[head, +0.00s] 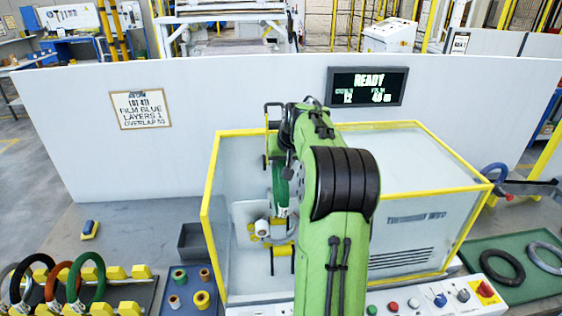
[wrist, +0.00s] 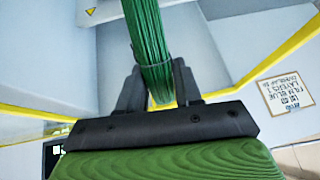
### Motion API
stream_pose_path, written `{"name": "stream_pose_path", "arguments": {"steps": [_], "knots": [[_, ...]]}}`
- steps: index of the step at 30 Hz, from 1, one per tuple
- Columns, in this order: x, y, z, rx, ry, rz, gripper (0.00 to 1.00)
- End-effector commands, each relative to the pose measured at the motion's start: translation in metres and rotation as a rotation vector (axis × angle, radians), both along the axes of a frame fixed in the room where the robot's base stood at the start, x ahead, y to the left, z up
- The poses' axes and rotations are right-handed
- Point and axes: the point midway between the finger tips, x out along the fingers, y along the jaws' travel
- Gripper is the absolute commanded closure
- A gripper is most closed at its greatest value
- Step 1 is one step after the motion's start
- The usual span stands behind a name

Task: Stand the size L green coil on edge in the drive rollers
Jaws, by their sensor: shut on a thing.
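A green coil (wrist: 147,40) is between the two dark fingers of my gripper (wrist: 157,84), which is shut on it. In the head view the held green coil (head: 280,185) shows as a narrow upright strip beside my arm, inside the yellow-framed machine. The drive rollers (head: 278,230) are below it, with pale and yellow parts around them. My arm hides part of the coil and rollers, so I cannot tell whether the coil touches the rollers. My gripper is mostly hidden there.
A rack at the lower left holds several coils, including another green one (head: 97,276). Tape rolls sit on a blue mat (head: 178,301). The machine's yellow frame (head: 209,215) surrounds the work space. Dark and grey coils (head: 503,267) lie on a green mat at right.

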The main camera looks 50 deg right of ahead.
Motion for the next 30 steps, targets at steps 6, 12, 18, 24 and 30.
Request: {"name": "stream_pose_path", "arguments": {"steps": [6,12,18,24,30], "knots": [[0.0,0.001,-0.006,-0.021,0.007,-0.024,1.0],[0.0,0.001,-0.027,-0.021,0.007,-0.022,1.0],[0.0,0.0,-0.048,-0.02,0.007,-0.023,1.0],[0.0,0.0,-0.068,-0.021,0.007,-0.024,1.0],[0.0,0.0,-0.089,-0.02,0.007,-0.023,1.0]]}}
